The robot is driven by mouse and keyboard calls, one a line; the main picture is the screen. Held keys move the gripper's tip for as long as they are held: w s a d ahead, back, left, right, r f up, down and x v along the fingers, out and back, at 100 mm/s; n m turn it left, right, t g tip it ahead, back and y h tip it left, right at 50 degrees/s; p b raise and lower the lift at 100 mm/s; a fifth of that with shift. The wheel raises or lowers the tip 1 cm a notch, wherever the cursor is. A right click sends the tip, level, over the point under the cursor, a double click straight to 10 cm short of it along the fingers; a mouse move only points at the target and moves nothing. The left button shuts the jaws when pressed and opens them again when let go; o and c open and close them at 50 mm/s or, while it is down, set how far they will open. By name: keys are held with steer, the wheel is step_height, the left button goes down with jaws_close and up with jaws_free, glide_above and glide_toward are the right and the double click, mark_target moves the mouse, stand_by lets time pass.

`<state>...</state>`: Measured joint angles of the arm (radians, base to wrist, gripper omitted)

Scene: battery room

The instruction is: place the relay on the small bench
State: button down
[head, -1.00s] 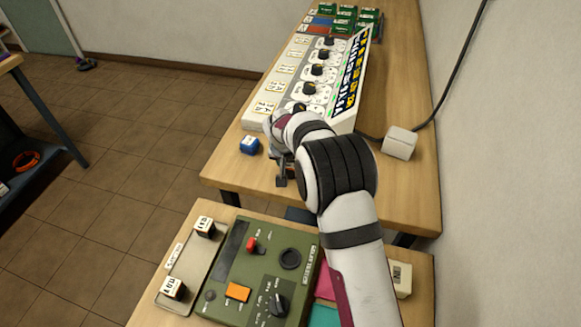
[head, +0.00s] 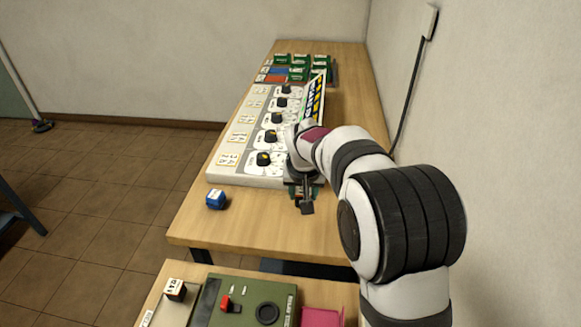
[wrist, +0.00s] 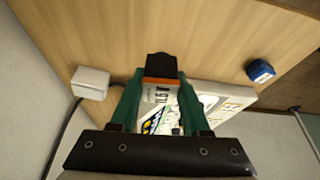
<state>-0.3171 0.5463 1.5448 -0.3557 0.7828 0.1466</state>
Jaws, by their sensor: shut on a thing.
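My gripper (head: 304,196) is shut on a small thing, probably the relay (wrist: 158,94). In the wrist view it shows a white lettered face, an orange-red band and a dark end between the green fingers. My gripper is over the long wooden bench (head: 250,232), by the near right corner of the grey-white dial panel (head: 222,172). In the head view the held thing is mostly hidden; a dark end sticks out toward the camera. A nearer bench (head: 160,290), perhaps the small bench, is partly cut off by the frame.
A blue block (head: 215,200) lies left of my gripper. A white box with a cable (wrist: 90,82) shows in the wrist view.

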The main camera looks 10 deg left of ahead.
steer(key=s+d+r, duration=0.5)
steer(key=s+d, duration=0.2)
steer(key=s, duration=0.1)
steer(key=s+d+r, duration=0.6)
steer(key=s+d, duration=0.1)
steer(key=s, duration=0.1)
steer(key=a+f+n+g+y, duration=0.1)
steer(key=a+f+n, duration=0.35)
steer(key=a, duration=0.75)
steer(key=a+f+n+y, duration=0.1)
steer(key=a+f+n, duration=0.35)
steer(key=a, duration=0.85)
steer(key=s+a+f+n+g+y, duration=0.1)
steer(key=s+a+f+n, duration=0.1)
steer(key=s+a+f, duration=0.5)
steer(key=s+a+f+n+g+y, duration=0.15)
steer(key=s+a+f, duration=0.25)
steer(key=a, duration=0.6)
steer(key=shift+t+h, duration=0.25)
steer(key=shift+h, duration=0.2)
steer(key=f, duration=0.5)
steer(key=shift+s+d+f, duration=0.1)
steer(key=shift+s+d, duration=0.05)
steer(key=shift+s, duration=0.1)
steer(key=shift+f, duration=0.85)
steer(key=shift+f, duration=0.3)
